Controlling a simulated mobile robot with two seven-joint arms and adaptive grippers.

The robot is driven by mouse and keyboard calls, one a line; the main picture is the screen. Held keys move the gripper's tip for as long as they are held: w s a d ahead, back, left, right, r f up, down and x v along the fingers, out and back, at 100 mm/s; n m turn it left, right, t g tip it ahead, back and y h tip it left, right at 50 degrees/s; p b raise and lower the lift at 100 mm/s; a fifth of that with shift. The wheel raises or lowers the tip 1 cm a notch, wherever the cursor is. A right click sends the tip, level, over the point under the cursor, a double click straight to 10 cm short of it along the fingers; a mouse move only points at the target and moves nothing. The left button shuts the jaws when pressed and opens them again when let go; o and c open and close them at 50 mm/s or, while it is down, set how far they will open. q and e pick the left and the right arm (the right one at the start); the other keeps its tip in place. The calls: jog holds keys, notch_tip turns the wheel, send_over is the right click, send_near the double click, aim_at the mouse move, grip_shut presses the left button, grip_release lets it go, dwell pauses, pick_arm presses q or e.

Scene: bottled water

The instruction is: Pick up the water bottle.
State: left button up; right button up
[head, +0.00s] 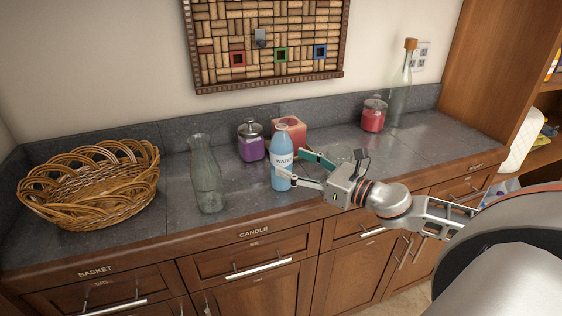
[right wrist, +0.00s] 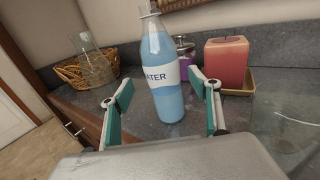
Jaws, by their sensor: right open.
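The water bottle (head: 281,160) is blue with a white label and stands upright on the grey counter near its front edge. My right gripper (head: 294,168) reaches in from the right, with its fingertips close to the bottle. In the right wrist view the bottle (right wrist: 163,75) stands just ahead, between the lines of the two spread fingers (right wrist: 160,108). The gripper is open and holds nothing. Whether a finger touches the bottle I cannot tell. My left gripper does not show in either view.
A clear glass bottle (head: 206,175) and a wicker basket (head: 88,190) stand to the left. A purple jar (head: 251,142) and a pink candle (head: 291,131) stand close behind the water bottle. A red jar (head: 373,115) and a tall corked bottle (head: 400,92) are farther right.

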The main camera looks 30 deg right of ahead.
aim_at(291, 159)
jog(key=shift+d+x, duration=0.1)
jog(key=shift+x, duration=0.65)
jog(key=shift+d+x, duration=0.15)
jog(key=shift+x, duration=0.65)
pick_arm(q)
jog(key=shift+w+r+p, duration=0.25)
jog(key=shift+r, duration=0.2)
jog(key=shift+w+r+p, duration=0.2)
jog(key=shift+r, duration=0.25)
pick_arm(e)
jog(key=shift+x, duration=1.05)
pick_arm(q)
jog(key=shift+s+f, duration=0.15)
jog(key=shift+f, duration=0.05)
pick_arm(e)
jog(key=shift+r, duration=0.1)
jog(key=c, duration=1.6)
